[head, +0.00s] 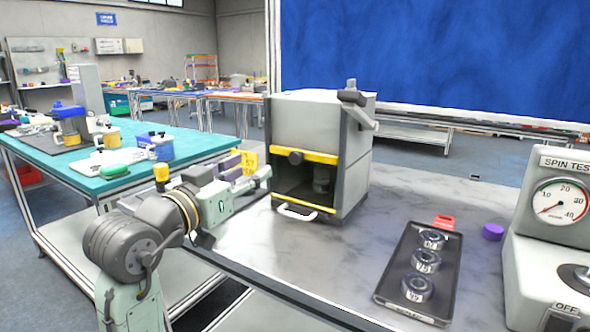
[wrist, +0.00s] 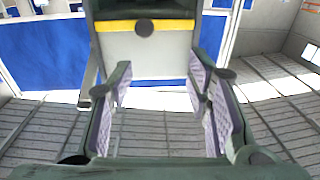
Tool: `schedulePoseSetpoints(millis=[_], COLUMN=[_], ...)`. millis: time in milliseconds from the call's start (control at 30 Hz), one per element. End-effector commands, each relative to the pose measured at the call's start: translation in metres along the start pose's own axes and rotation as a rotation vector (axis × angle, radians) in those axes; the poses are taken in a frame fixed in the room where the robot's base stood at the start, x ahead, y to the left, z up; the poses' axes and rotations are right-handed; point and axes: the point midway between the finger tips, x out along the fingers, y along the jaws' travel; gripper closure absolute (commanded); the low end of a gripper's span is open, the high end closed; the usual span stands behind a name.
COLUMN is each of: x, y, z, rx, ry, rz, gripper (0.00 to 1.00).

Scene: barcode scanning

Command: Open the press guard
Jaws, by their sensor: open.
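The press (head: 318,115) is a grey box on the table with a dark front opening. A yellow bar (head: 318,159) with a black knob (head: 296,157) runs above the opening. The guard's lower yellow edge (head: 306,205) lies along the bottom of the opening, with a white handle (head: 297,213) sticking out in front. My gripper (head: 257,171) is open and empty, left of the press front, apart from the handle. In the wrist view my gripper (wrist: 160,88) has its purple-padded fingers spread; beyond it, the press's yellow bar (wrist: 118,26) and knob (wrist: 145,27) appear upside down. The handle is not visible there.
A lever (head: 360,108) juts from the press's upper right. A black tray (head: 393,275) with numbered rings, a purple cylinder (head: 493,232) and a spin tester (head: 552,225) stand to the right. A teal table (head: 60,158) is at left. The tabletop before the press is clear.

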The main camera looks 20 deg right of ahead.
Motion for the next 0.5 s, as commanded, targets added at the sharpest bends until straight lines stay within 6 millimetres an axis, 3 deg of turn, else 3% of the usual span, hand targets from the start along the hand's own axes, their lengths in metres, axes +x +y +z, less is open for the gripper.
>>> schedulePoseSetpoints(millis=[100,267,500], x=[0.010,0.027,0.073], y=[0.015,0.017,0.020], z=[0.012,0.013,0.014], rx=[-0.004,-0.006,-0.006], ry=[-0.049,-0.056,-0.054], rz=[0.054,0.060,0.058], gripper=[0.55,0.55,0.55])
